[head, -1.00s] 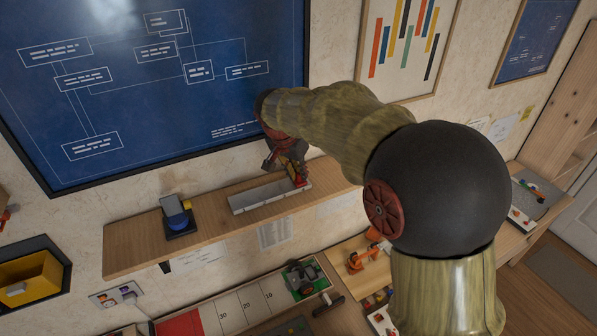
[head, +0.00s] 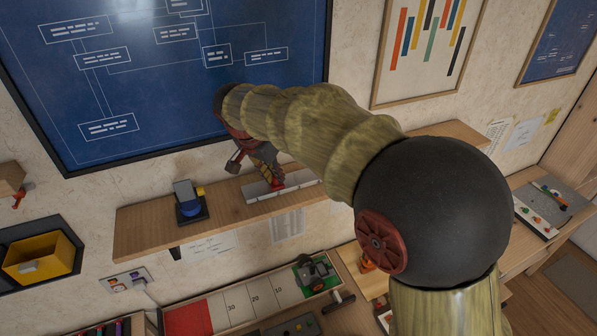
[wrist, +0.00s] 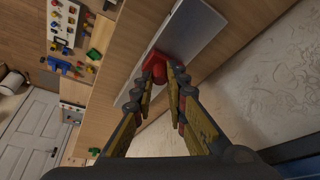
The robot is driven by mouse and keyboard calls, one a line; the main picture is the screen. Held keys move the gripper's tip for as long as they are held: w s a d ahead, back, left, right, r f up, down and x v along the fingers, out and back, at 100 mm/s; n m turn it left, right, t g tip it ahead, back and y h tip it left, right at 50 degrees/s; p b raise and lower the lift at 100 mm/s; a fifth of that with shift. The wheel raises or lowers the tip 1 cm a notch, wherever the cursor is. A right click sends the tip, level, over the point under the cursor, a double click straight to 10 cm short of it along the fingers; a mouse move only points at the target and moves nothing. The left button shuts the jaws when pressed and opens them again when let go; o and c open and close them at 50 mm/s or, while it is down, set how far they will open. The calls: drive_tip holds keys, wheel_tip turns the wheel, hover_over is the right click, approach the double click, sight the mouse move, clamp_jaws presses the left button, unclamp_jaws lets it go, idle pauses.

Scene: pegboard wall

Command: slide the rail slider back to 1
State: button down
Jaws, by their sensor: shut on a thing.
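The rail (head: 302,179) is a pale grey bar lying along the wooden wall shelf. It also shows in the wrist view (wrist: 190,28), running diagonally. The red slider (wrist: 158,66) sits on the rail and shows in the head view (head: 278,184) left of the rail's middle. My gripper (wrist: 163,76) is shut on the red slider, with a finger on each side of it. In the head view my gripper (head: 270,174) comes down over the rail from above. Any numbers on the rail are too small to read, and my fingers hide part of it.
A dark stand with a blue part (head: 188,203) is on the shelf (head: 145,232), left of the rail. A dark blueprint board (head: 170,90) hangs behind my arm. A yellow bin (head: 38,258) is at the lower left.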

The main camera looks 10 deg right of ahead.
sight(256, 189)
drive_tip(key=a, duration=0.4)
drive_tip(key=s+a, duration=0.1)
drive_tip(key=a, duration=0.1)
drive_tip(key=shift+s+a+b, duration=0.1)
drive_tip(key=shift+a+b, duration=0.15)
drive_tip(key=shift+b, duration=0.05)
drive_tip(key=c, duration=1.8)
unclamp_jaws()
drive_tip(key=shift+a, duration=0.25)
drive_tip(key=shift+c, duration=0.2)
drive_tip(key=shift+o, duration=0.4)
drive_tip(key=shift+d, duration=0.1)
drive_tip(key=v, duration=1.2)
